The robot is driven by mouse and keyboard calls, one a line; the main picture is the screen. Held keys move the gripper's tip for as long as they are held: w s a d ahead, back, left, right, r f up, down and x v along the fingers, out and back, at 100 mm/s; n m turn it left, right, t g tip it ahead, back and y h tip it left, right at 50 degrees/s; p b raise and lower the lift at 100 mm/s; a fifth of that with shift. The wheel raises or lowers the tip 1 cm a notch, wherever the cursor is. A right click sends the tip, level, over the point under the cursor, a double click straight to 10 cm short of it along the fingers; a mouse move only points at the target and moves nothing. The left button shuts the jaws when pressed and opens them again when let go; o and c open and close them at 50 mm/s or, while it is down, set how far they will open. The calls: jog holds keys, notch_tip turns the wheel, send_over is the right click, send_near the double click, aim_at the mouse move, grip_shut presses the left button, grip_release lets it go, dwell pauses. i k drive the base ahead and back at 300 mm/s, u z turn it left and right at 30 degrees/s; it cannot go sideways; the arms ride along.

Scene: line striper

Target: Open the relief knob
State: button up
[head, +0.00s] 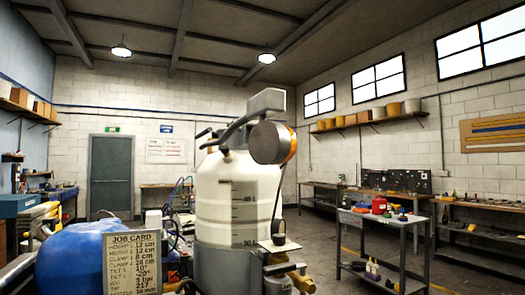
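The line striper shows in the middle of the head view. Its white tank (238,200) is upright and carries level marks. A curved grey bar with dark ends (208,138) crosses the tank's top; I cannot tell whether it belongs to the machine. A large grey cylinder with an orange ring (266,142) hangs before the tank's upper right and hides part of it. A small dark round part (279,239) sits on a plate at lower right, above brass-coloured fittings (300,280). I cannot tell which part is the relief knob. I cannot make out my gripper.
A job card (143,262) stands at the front left before a rounded blue body (85,255). A dark work table (384,222) with a red item and bottles stands to the right. Benches line the walls. Some floor is open between machine and table.

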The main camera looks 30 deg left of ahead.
aim_at(224, 149)
jog(key=u, duration=0.2)
jog(key=k, duration=0.85)
jog(key=u, duration=1.7)
jog(key=i, duration=1)
jog(key=z, duration=0.05)
